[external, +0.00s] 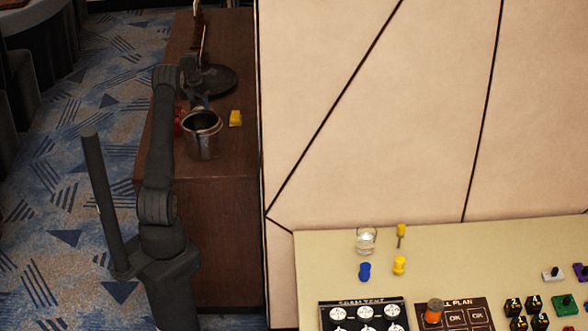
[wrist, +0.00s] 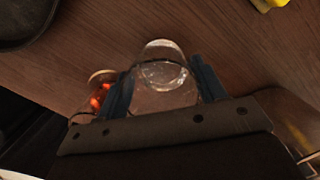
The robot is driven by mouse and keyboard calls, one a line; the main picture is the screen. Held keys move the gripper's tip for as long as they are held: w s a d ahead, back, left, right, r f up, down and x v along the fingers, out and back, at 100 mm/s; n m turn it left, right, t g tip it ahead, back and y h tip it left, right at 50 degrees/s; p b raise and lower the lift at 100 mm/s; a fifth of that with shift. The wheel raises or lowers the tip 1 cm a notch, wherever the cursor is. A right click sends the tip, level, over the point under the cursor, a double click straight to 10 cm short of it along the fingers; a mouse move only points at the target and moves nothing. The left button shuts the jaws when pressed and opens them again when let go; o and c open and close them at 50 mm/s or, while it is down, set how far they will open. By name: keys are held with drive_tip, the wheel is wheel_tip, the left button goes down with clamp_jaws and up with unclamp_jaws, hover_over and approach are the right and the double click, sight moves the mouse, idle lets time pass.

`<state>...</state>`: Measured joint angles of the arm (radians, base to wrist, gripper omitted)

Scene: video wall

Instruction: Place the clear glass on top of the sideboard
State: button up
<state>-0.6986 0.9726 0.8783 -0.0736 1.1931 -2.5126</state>
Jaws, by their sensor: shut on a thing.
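My gripper (wrist: 162,92) is shut on a clear glass (wrist: 163,66), which sits between the two dark fingers in the wrist view. The wooden top of the sideboard (wrist: 215,35) lies beneath it. I cannot tell whether the glass touches the wood. In the external view my arm reaches over the brown sideboard (external: 225,235), with my gripper (external: 201,104) just behind a metal pot. The held glass is hard to make out there. Another clear glass (external: 366,241) stands on the pale table at the right.
Close around my gripper on the sideboard are the metal pot (external: 203,145), a yellow block (external: 235,118), red items (external: 179,122) and a dark round tray (external: 222,80). In the wrist view, a clear container with orange-red contents (wrist: 101,92) is beside the left finger. A tall panel (external: 380,110) borders the right.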

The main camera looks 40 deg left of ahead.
drive_tip(key=shift+f, duration=0.55)
drive_tip(key=shift+f, duration=0.1)
drive_tip(key=o, duration=1.2)
drive_tip(key=shift+f, duration=0.1)
drive_tip(key=r, duration=0.4)
drive_tip(key=s+r, duration=0.1)
drive_tip(key=r, duration=0.7)
drive_tip(key=shift+s+r, duration=0.15)
drive_tip(key=shift+s, duration=0.05)
